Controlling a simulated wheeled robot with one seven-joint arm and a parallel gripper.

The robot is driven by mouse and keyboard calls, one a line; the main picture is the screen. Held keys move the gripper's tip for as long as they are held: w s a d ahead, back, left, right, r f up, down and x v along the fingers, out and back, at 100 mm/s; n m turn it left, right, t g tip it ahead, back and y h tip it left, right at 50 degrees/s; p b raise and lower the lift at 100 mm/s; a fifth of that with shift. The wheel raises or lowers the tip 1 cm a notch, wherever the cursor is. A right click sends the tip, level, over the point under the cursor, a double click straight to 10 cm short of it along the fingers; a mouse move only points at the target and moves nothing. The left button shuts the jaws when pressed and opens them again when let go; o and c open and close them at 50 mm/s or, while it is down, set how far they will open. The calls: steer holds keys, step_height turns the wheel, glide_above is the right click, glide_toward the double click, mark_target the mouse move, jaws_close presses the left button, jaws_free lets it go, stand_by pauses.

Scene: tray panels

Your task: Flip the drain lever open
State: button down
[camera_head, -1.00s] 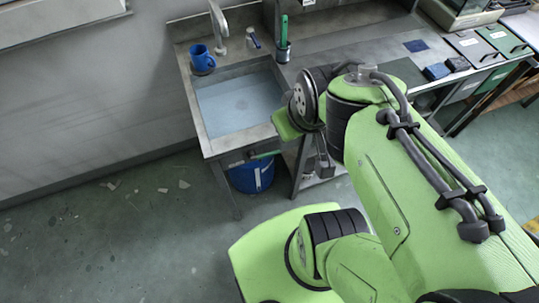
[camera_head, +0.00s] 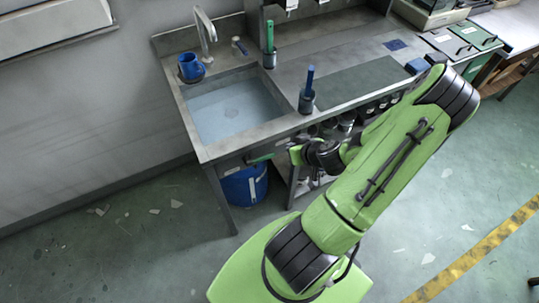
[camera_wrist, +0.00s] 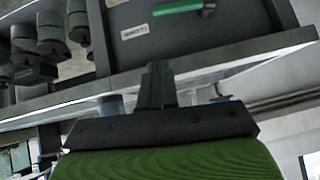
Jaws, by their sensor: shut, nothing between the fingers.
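The drain lever is a green handle. In the head view the drain lever (camera_head: 262,157) sits under the front edge of the sink (camera_head: 193,122), above a blue bucket. In the wrist view the lever (camera_wrist: 180,6) lies at the top edge, on a dark panel with a white label. My gripper (camera_wrist: 157,72) is shut and empty, its fingers pointing toward the panel. The fingertips appear below the lever in that view and apart from it. In the head view my wrist is just right of the lever, and the fingertips are hard to make out.
The blue bucket (camera_head: 245,186) stands below the sink. Several dark cylindrical items (camera_wrist: 52,35) are at the left in the wrist view. A blue mug (camera_head: 191,67) and a holder with a blue handle (camera_head: 307,92) stand by the basin. Floor in front is mostly clear.

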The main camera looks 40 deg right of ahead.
steer(key=s+f+b+x, duration=0.1)
steer(key=b+x, duration=0.5)
steer(key=x, duration=0.7)
steer(key=shift+s+a+f+b, duration=0.3)
steer(key=shift+s+a+f, duration=0.1)
steer(key=shift+f, duration=0.1)
